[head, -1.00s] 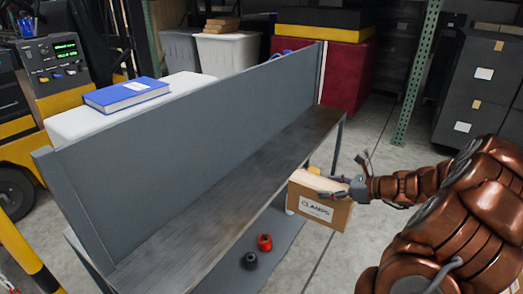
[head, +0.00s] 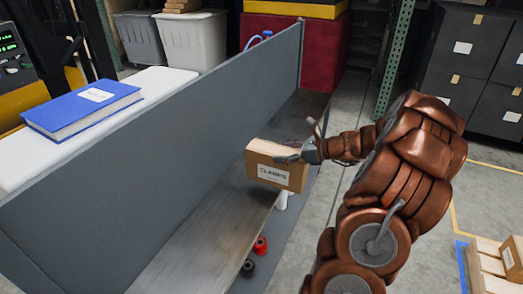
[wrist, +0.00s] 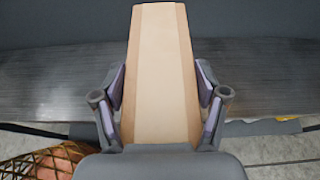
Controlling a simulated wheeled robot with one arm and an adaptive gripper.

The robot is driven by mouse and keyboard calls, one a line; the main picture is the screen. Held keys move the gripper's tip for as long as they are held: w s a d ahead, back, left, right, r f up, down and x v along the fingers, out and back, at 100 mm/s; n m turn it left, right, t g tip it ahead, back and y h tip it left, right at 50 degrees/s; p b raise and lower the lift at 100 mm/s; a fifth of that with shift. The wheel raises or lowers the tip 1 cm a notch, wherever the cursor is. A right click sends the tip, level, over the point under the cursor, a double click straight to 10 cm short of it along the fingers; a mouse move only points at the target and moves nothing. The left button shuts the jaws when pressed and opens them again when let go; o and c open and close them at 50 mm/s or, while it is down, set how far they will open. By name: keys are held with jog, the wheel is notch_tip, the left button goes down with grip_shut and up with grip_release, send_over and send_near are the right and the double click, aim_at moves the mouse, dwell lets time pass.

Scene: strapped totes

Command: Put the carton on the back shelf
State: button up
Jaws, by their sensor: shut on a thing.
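The carton (head: 277,170) is a brown box with a white "CLAMPS" label on its front. My gripper (head: 301,152) is shut on it, and the carton is held at the front edge of the grey shelf (head: 205,235), apparently above it. In the wrist view the carton (wrist: 160,70) stands between my two finger pads (wrist: 160,103), one pad on each side, with its far end pointing over the shelf (wrist: 55,85). The head view does not clearly show any gap between carton and shelf. The shelf surface in view is bare.
A tall grey panel (head: 180,140) runs along the shelf's back. A white cylinder (head: 283,198) shows below the carton. A blue book (head: 82,107) lies on a white surface behind the panel.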

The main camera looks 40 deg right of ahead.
jog(key=w, duration=0.3)
jog(key=w+a, duration=0.1)
jog(key=w, duration=0.3)
jog(key=w+f, duration=0.1)
jog(key=w, duration=0.2)
jog(key=shift+w+a, duration=0.2)
jog(key=shift+w+f, duration=0.1)
jog(key=shift+f, duration=1.7)
jog(key=o, duration=1.8)
jog(key=shift+f, duration=0.1)
send_near(262, 141)
jog(key=f, duration=0.1)
jog(key=d+f, duration=0.1)
jog(key=f, duration=0.1)
jog(key=shift+d+f, duration=0.35)
